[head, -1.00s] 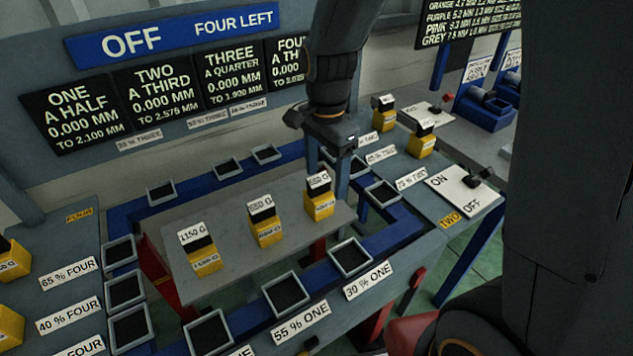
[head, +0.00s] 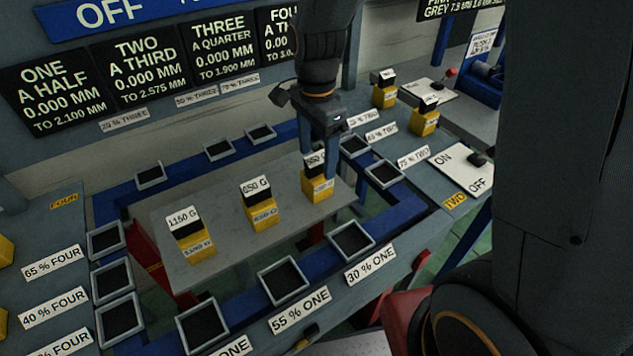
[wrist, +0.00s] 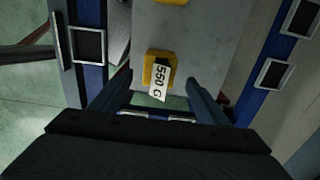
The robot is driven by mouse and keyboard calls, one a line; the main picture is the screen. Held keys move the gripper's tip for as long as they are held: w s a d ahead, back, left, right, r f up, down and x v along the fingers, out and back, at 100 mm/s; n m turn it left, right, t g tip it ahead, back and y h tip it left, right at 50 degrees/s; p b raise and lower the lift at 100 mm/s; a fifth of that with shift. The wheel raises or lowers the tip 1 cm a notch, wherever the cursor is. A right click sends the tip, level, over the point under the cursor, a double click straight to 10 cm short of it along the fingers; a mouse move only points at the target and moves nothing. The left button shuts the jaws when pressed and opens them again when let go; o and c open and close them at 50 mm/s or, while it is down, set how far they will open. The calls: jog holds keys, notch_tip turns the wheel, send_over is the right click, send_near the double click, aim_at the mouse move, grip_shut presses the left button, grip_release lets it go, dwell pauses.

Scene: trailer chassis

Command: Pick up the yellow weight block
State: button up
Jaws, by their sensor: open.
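Three yellow weight blocks with black tops and white labels stand in a row on the grey plate (head: 225,235). They are the 1150 G block (head: 192,248), a middle block (head: 263,215) labelled about 650 G, and the 550 G block (head: 317,187) at the right end. My gripper (head: 329,165) points down at the 550 G block, open. In the wrist view, the 550 G block (wrist: 160,70) shows between and slightly beyond the two fingers (wrist: 160,86), with a gap on each side. Its label partly covers its yellow body. Contact is not visible.
Empty square trays (head: 284,281) line the blue frame around the plate. More yellow blocks stand at the back right (head: 424,122) and far left (head: 5,250). A white ON/OFF switch panel (head: 460,168) lies to the right. Dark boards (head: 62,104) hang behind.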

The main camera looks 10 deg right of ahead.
aim_at(317, 178)
jog(key=shift+s+f+p, duration=0.1)
jog(key=shift+f+p, duration=1.1)
jog(key=shift+f, duration=2.6)
jog(key=c, duration=1.6)
jog(key=shift+r, duration=0.1)
